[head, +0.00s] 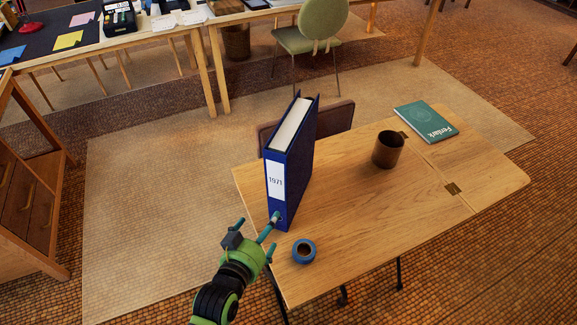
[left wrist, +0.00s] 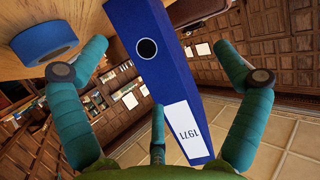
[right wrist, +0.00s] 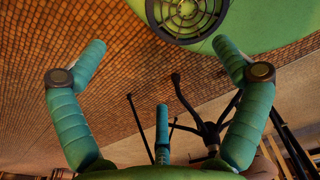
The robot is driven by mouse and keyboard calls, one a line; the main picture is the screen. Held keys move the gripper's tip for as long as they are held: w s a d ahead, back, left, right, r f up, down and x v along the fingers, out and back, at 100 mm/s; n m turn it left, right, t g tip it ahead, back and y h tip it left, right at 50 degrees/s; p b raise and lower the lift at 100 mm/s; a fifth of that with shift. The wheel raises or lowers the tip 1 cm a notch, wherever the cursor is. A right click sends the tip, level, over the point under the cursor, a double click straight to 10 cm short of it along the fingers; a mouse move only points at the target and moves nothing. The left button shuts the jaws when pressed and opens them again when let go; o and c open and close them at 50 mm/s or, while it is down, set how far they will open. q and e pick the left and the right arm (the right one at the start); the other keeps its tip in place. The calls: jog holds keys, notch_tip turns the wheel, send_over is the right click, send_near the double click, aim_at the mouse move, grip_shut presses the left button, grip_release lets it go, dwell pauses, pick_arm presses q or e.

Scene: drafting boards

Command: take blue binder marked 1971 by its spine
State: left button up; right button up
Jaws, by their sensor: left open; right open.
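The blue binder marked 1971 (head: 292,165) stands upright on the wooden table, near its left edge, with its labelled spine facing me. My left gripper (head: 272,232) is open just in front of the lower part of the spine. In the left wrist view the binder (left wrist: 148,70) shows its finger hole and label, with the fingers of my left gripper (left wrist: 160,75) spread to either side of it. They do not appear closed on it. My right gripper (right wrist: 160,55) is open and empty in the right wrist view; it does not show in the head view.
A blue tape roll (head: 304,251) lies on the table (head: 350,225) just right of my left gripper. A dark chair back (head: 335,119) is behind the binder. The table's front right is clear.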

aim_at(285, 206)
pick_arm(q)
jog(key=d+r+t, duration=0.1)
jog(key=w+d+r+t+h, duration=0.1)
jog(key=d, duration=0.1)
jog(key=w+d+r+t, duration=0.1)
jog(key=shift+w+d+r+h, duration=0.15)
jog(key=shift+w+d+h, duration=0.05)
jog(key=shift+w+h, duration=0.1)
jog(key=shift+d+r+t, duration=0.15)
jog(key=shift+r+t, duration=0.05)
jog(key=shift+t, duration=0.1)
jog(key=shift+w+d+r, duration=0.1)
jog(key=shift+w+d, duration=0.1)
jog(key=shift+w, duration=0.2)
jog(key=x, duration=0.4)
jog(key=f+x, duration=0.1)
jog(key=x, duration=0.1)
jog(key=shift+w+a+f, duration=0.1)
jog(key=shift+w+a, duration=0.15)
jog(key=shift+a, duration=0.05)
jog(key=c, duration=1.6)
